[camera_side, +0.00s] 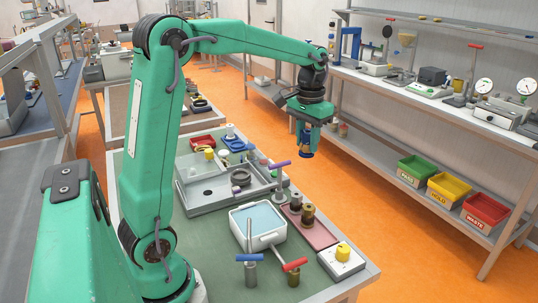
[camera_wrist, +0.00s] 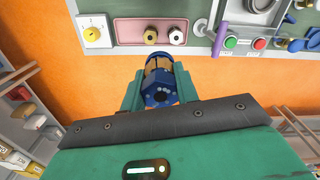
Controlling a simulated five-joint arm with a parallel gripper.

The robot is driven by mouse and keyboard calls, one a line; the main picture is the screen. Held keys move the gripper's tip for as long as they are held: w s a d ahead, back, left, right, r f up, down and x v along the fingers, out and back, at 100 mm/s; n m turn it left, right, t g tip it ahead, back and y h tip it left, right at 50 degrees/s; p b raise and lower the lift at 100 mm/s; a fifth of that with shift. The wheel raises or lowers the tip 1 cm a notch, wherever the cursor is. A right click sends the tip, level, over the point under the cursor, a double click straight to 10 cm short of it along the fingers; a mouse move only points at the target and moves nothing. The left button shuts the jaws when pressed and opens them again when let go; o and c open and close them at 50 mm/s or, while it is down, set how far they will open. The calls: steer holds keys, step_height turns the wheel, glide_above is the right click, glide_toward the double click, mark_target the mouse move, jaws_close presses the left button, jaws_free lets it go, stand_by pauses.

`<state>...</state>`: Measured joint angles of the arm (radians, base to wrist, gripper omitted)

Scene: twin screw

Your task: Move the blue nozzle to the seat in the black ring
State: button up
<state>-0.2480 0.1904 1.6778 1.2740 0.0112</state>
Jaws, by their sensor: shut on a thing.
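My gripper (camera_side: 306,137) is shut on a blue nozzle with a brass-coloured middle (camera_side: 307,154). It hangs in the air beyond the far right edge of the green bench. In the wrist view the nozzle (camera_wrist: 160,92) sits between the two green fingers of my gripper (camera_wrist: 160,85), its blue hexagonal end facing the camera. A dark ring (camera_side: 241,177) lies in the grey tray on the bench, left of and below my gripper in the side view. Whether it has a seat inside is too small to tell.
A pink tray (camera_side: 318,233) with brass-and-dark fittings and a white box with a yellow knob (camera_side: 342,260) stand near the bench's right edge. A white basin (camera_side: 258,222) and upright T-handled tools (camera_side: 292,268) stand nearby. Orange floor lies under my gripper.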

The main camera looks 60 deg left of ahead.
steer(key=s+a+n, duration=0.3)
steer(key=a, duration=1)
steer(key=n, duration=0.3)
glide_above(241, 176)
step_height(241, 176, down, 12)
steer(key=shift+r, duration=0.15)
steer(key=shift+f, duration=2.35)
steer(key=shift+s+d+f, duration=0.1)
steer(key=shift+f, duration=1)
